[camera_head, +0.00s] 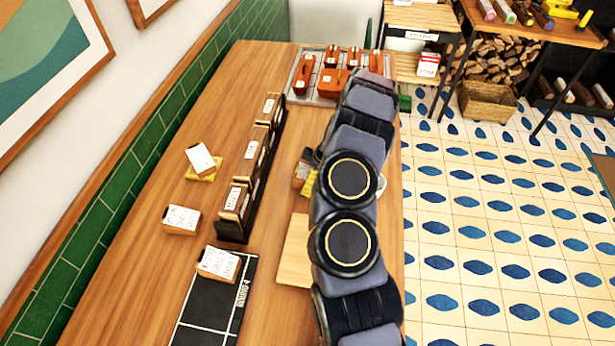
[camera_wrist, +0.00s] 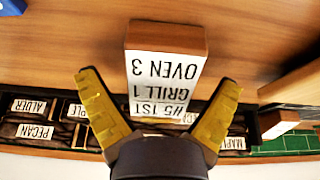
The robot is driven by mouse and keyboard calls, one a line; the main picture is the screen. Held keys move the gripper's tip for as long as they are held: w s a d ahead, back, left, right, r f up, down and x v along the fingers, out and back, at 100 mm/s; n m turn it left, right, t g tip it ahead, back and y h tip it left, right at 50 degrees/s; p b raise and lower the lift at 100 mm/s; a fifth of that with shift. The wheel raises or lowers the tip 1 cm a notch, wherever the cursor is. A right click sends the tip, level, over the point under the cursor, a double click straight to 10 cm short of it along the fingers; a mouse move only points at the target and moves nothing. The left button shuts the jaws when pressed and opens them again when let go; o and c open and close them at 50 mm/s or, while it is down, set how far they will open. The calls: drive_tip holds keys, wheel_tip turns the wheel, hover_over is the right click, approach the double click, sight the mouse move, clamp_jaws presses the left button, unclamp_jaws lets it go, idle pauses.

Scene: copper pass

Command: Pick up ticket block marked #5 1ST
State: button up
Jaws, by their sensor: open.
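The ticket block marked #5 1ST (camera_wrist: 165,70) is in the middle of the wrist view. It is a brown wooden block with a white face; its print, upside down in this view, also reads GRILL 1 and OVEN 3. My gripper (camera_wrist: 158,82) is open, with one yellow finger toward each side of the block. I cannot tell whether the fingers touch it. In the head view my arm hides most of the gripper; a bit of yellow shows at the arm's left edge. A brown piece (camera_head: 300,175) there may be this block, but its label is hidden.
A dark rack (camera_head: 232,229) with labelled pieces stands left of my arm. Loose white-faced blocks (camera_head: 182,219) lie left of it, one on a yellow pad (camera_head: 203,176). A dark lined mat (camera_head: 210,310) is in front. A tray (camera_head: 303,98) of orange-red pieces is at the back.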

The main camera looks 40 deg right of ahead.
drive_tip(key=shift+f, duration=0.25)
idle(0.3)
drive_tip(key=c, duration=1.2)
